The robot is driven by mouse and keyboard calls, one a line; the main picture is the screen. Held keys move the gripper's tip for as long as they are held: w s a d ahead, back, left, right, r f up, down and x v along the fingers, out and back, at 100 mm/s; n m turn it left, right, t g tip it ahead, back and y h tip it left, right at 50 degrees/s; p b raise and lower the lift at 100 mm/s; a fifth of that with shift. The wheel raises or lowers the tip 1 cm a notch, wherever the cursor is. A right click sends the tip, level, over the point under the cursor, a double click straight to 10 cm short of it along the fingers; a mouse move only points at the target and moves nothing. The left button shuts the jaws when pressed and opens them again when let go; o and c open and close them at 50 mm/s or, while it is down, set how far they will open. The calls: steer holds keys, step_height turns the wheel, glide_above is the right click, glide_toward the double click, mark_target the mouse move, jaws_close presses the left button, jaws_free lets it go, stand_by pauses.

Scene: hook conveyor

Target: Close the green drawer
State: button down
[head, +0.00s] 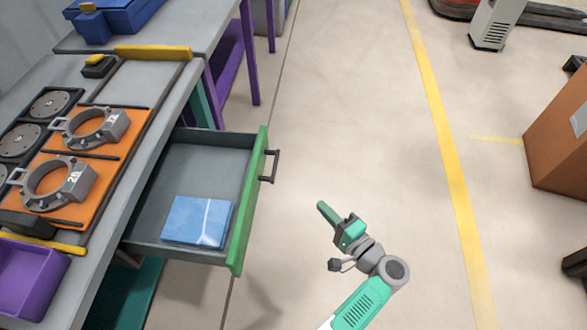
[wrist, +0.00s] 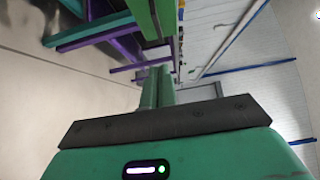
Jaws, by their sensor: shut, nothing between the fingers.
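The green drawer (head: 248,200) is pulled out from the workbench in the head view, with a green front panel and a dark handle (head: 272,166) on its outer face. A blue flat package (head: 198,221) lies inside it. My gripper (head: 322,207) is to the right of the drawer front, apart from it, over open floor. Its green fingers are shut and empty. In the wrist view the shut fingers (wrist: 157,88) point ahead, with a green panel edge above them that I cannot identify for sure.
The workbench top (head: 170,85) carries orange plates with grey ring clamps (head: 92,127) and a purple bin (head: 30,278). A brown box (head: 560,135) stands at the far right. The floor between the drawer and the yellow line (head: 440,130) is clear apart from my arm.

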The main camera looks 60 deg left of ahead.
steer(key=s+a+b, duration=0.2)
steer(key=s+a, duration=0.2)
steer(key=a, duration=0.8)
steer(key=shift+s+b, duration=0.3)
steer(key=shift+b, duration=0.05)
steer(key=shift+s+a, duration=0.1)
